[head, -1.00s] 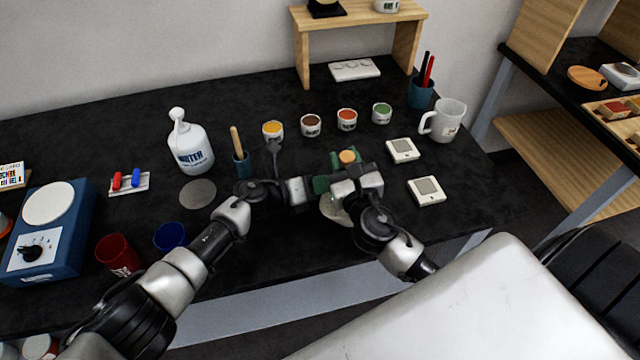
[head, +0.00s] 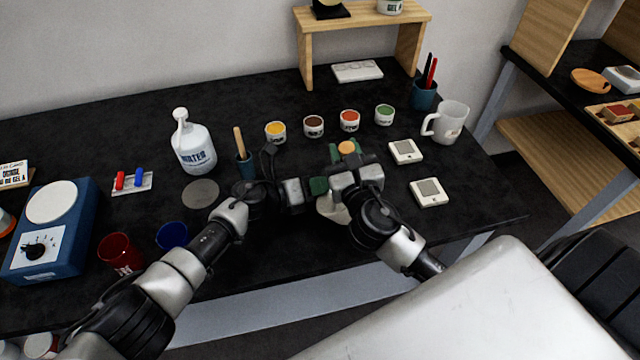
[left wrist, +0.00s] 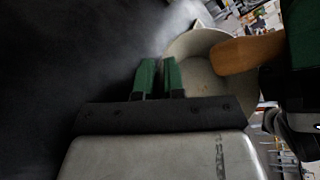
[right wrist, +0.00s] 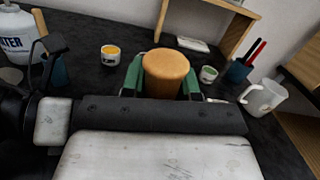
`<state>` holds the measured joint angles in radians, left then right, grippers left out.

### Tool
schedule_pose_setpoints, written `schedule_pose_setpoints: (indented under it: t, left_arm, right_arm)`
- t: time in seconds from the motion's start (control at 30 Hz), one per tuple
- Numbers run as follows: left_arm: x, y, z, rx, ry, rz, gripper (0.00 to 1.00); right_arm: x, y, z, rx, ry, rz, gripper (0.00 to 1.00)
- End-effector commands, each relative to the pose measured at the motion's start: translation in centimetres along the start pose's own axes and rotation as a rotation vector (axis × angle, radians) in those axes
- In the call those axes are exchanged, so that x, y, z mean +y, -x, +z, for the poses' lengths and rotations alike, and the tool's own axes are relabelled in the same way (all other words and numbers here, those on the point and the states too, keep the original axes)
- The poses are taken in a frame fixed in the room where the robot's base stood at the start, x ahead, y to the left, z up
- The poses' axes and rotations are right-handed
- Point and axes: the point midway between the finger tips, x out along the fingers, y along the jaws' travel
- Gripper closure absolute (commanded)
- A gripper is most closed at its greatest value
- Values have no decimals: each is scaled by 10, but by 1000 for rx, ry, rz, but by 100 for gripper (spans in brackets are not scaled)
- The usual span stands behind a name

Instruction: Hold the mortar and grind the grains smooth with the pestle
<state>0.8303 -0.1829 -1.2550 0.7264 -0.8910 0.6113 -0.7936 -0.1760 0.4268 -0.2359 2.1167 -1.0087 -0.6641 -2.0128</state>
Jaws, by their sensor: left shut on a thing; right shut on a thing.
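The mortar (head: 332,212) is a pale stone bowl near the table's front edge, mostly hidden by my grippers in the head view. In the left wrist view the mortar (left wrist: 197,72) shows its inside, with a few small orange specks. My left gripper (left wrist: 158,78) is shut on its rim from the left. The wooden pestle (right wrist: 168,72) stands between the green fingers of my right gripper (right wrist: 163,82), which is shut on it.
Several small pots, including a yellow one (head: 275,132), stand behind the grippers. A blue holder with a wooden-handled tool (head: 245,165) stands close to my left gripper. A water bottle (head: 192,145) is at left; white pads (head: 405,151) and a jug (head: 447,122) are at right.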

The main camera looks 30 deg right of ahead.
Motion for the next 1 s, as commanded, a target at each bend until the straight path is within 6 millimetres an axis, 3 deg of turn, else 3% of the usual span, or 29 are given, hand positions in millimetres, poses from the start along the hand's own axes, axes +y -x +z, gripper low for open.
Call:
schedule_pose_setpoints:
  t: [0.2,0.23,0.43,0.77,1.0]
  left_arm:
    - [-2,-2,-2,4,1,-6,100]
    - [-2,-2,-2,4,1,-6,89]
    - [-3,-2,-2,5,1,-8,61]
    - [-3,0,-2,4,0,-8,61]
    - [-1,26,-2,5,-3,-6,61]
  right_arm:
    - [1,0,0,1,-1,2,95]
    - [1,0,0,1,-1,2,95]
    - [1,0,0,1,-2,2,95]
    - [1,0,-1,2,-2,2,95]
    - [1,0,-1,2,-3,3,95]
